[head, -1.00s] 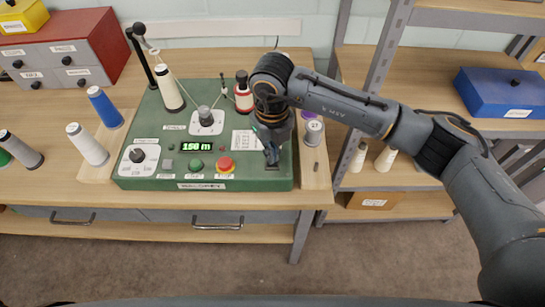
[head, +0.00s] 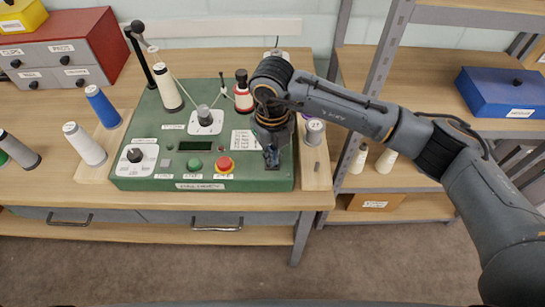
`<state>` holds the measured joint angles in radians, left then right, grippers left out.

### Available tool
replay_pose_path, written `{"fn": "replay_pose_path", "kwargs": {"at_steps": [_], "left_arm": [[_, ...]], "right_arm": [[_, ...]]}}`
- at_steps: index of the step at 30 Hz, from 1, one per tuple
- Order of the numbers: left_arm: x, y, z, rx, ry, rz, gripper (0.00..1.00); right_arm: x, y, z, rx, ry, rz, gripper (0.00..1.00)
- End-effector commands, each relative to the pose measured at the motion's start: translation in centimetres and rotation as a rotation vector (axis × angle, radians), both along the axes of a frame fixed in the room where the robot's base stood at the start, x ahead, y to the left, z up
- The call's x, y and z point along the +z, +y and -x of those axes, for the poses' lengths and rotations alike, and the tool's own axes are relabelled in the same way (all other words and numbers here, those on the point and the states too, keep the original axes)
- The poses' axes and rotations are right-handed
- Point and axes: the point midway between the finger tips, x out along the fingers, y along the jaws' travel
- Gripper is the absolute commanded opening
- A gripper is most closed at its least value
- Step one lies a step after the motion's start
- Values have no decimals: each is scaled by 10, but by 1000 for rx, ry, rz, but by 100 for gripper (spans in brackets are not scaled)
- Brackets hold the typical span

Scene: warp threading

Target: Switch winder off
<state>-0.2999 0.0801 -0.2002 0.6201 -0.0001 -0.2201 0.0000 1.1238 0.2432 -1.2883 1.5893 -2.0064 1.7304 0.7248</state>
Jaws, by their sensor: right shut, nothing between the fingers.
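The winder is a green box (head: 230,181) on the wooden bench. It carries a dark display (head: 196,146), a green button (head: 194,165), a red button (head: 225,163), a selector knob (head: 135,155) and a central dial (head: 205,117). The display shows no digits. My right gripper (head: 271,163) is shut and empty, pointing down at the right front part of the green panel, at the switch there. The gripper hides most of that switch, and I cannot tell whether it touches it. My left gripper is not in view.
A cream cone (head: 167,88) and a red-and-white spool (head: 243,95) stand on the winder. White (head: 85,145) and blue (head: 103,107) cones are to its left. A red drawer cabinet (head: 88,45) is at the back left. A shelf with a blue box (head: 502,92) is at the right.

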Motion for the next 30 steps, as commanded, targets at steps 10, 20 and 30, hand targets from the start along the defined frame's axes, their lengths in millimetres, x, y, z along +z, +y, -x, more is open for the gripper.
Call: {"fn": "replay_pose_path", "kwargs": {"at_steps": [10, 20, 30], "left_arm": [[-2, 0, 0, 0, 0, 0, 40], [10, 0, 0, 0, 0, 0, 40], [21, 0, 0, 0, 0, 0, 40]], "right_arm": [[-2, 0, 0, 0, 2, 1, 0], [23, 0, 0, 0, -1, 1, 0], [50, 0, 0, 0, -1, 1, 0]]}}
